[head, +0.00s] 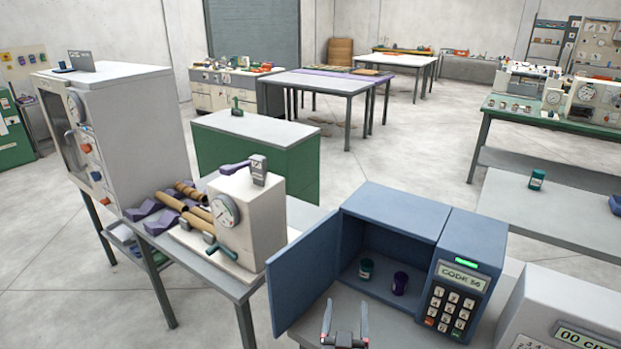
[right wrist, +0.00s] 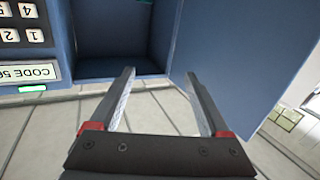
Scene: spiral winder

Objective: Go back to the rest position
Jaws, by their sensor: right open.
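My right gripper (head: 345,322) is open and empty at the bottom of the head view, in front of the blue safe (head: 400,212). In the right wrist view its two fingers (right wrist: 160,103) stand apart with nothing between them. The safe's door (head: 305,270) is swung open to the left. My left gripper is not in view.
Left of the safe, a table holds a beige winder with a dial (head: 245,215) and brown rolls. A white device with a display (head: 570,320) stands at the lower right. A grey table with a green jar (head: 536,179) is behind it. Open floor lies beyond.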

